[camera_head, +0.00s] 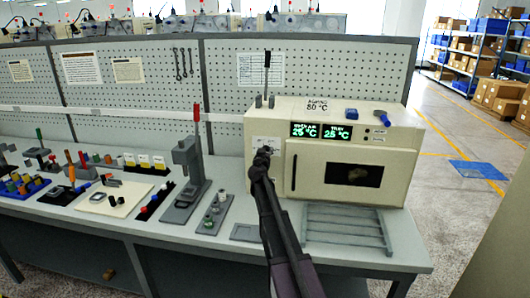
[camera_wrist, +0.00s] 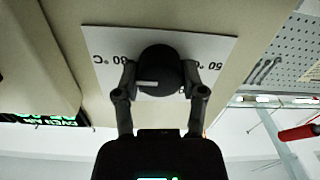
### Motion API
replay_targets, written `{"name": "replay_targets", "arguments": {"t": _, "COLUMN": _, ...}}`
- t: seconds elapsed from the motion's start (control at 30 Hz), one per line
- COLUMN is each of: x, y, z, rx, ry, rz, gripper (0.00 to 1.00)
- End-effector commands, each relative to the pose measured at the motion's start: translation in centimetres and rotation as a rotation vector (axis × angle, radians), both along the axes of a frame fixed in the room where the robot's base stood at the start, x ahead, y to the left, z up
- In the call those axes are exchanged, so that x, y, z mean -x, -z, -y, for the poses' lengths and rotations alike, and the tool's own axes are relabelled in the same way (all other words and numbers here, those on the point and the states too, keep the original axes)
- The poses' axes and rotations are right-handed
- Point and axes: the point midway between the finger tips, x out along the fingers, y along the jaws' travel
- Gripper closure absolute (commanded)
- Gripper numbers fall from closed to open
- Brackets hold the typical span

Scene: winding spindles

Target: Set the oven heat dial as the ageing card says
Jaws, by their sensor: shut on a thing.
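The heat dial (camera_wrist: 163,66) is a round black knob with a pale pointer line towards the left in the wrist view. It sits on a white plate (camera_wrist: 105,44) printed with upside-down temperature marks. My gripper (camera_wrist: 160,78) has one finger on each side of the knob and is shut on it. In the head view my gripper (camera_head: 265,151) reaches the left front of the cream oven (camera_head: 345,127) and hides the dial.
A grey rack (camera_head: 345,228) lies before the oven door. A press with a red handle (camera_head: 187,160) stands left of it. A blue item (camera_head: 381,116) lies on the oven top.

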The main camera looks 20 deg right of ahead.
Motion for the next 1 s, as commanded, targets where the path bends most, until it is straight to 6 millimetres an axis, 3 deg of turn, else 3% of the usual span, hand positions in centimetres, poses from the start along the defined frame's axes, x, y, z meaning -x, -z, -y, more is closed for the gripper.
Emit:
{"name": "replay_targets", "arguments": {"t": 0.2, "x": -0.1, "y": 0.0, "z": -0.1, "rx": -0.002, "ry": -0.004, "rz": 0.001, "gripper": 0.94}}
{"name": "replay_targets", "arguments": {"t": 0.23, "x": -0.1, "y": 0.0, "z": -0.1, "rx": -0.002, "ry": -0.004, "rz": 0.001, "gripper": 0.41}}
{"name": "replay_targets", "arguments": {"t": 0.33, "x": -0.1, "y": 0.0, "z": -0.1, "rx": -0.002, "ry": -0.003, "rz": 0.001, "gripper": 0.12}}
{"name": "replay_targets", "arguments": {"t": 0.77, "x": 0.1, "y": 0.0, "z": 0.0, "rx": -0.001, "ry": 0.000, "rz": 0.001, "gripper": 0.12}}
{"name": "replay_targets", "arguments": {"t": 1.0, "x": 1.2, "y": 0.0, "z": -0.7, "rx": 0.000, "ry": 0.000, "rz": 0.000, "gripper": 0.12}}
